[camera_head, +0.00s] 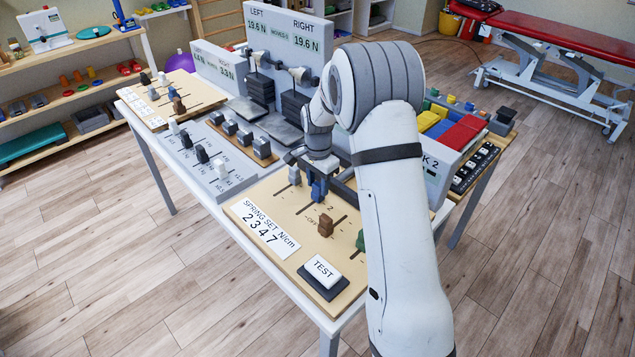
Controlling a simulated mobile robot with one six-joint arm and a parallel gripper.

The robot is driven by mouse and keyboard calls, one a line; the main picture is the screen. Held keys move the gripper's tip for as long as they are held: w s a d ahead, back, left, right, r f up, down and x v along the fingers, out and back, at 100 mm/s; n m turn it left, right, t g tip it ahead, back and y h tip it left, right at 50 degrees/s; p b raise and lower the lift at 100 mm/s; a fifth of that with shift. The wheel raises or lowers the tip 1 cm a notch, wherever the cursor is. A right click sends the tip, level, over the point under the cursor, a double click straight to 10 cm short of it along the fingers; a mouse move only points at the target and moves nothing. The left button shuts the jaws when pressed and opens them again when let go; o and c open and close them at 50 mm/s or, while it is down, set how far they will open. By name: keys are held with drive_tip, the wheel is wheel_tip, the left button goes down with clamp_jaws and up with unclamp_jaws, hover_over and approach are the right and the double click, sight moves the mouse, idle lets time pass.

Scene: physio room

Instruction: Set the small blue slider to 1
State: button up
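The small blue slider (318,190) stands on the wooden spring board (285,213), between a grey-white slider (294,174) and a brown slider (326,226). My gripper (318,172) is at the blue slider, pointing down from above and behind it. My arm and the gripper body hide the slot's far end and part of the slider. I cannot tell whether the fingers touch it, or what number it stands at. A green slider (360,241) shows partly beside my arm. The board's label (264,228) reads "SPRING SET N/cm 2 3 4 7".
A white TEST button (322,271) sits at the board's front corner. A grey panel (200,165) with white and black knobs lies to the left. Display panels (290,35) reading 19.6 N left and right stand behind. Coloured blocks (462,131) lie right of my arm.

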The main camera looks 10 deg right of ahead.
sight(309, 206)
clamp_jaws()
drive_tip(key=s+a, duration=0.1)
drive_tip(key=s+a+b, duration=0.1)
drive_tip(key=a, duration=0.1)
drive_tip(key=shift+d, duration=0.1)
idle(0.4)
drive_tip(key=shift+o, duration=1.7)
unclamp_jaws()
wheel_tip(309, 206, up, 8)
